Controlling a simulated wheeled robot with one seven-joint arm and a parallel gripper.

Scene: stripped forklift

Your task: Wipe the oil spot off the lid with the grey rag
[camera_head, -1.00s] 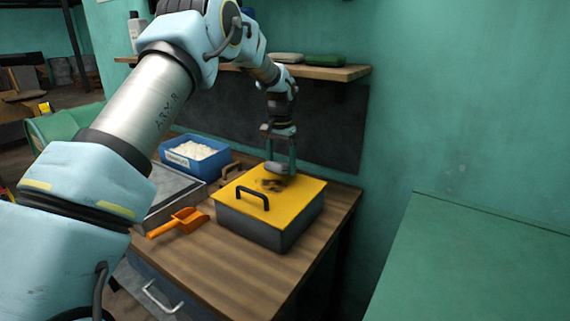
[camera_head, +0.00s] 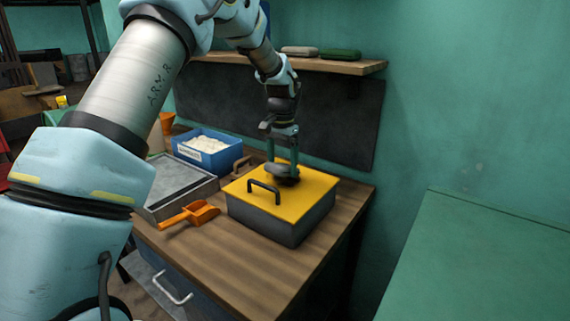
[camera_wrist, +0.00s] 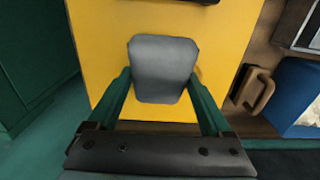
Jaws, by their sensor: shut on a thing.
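My gripper (camera_head: 281,160) is shut on the grey rag (camera_head: 280,171), low over the yellow lid (camera_head: 303,200). In the wrist view the rag (camera_wrist: 163,68) sits between the two green fingers, in front of the lid (camera_wrist: 110,50). The rag appears to be on or just above the lid; contact is not clear. A dark patch, apparently the oil spot (camera_head: 290,182), shows at the rag's lower right edge. The rag and gripper hide the rest of that area. The lid lies on a grey box and has a black handle (camera_head: 264,186) on its near side.
An orange scoop (camera_head: 190,215), a grey tray (camera_head: 178,190) and a blue bin (camera_head: 207,155) with white contents stand left of the box. A brown wooden object (camera_wrist: 253,88) lies beside it. A shelf (camera_head: 340,66) hangs above. The bench front (camera_head: 250,262) is clear.

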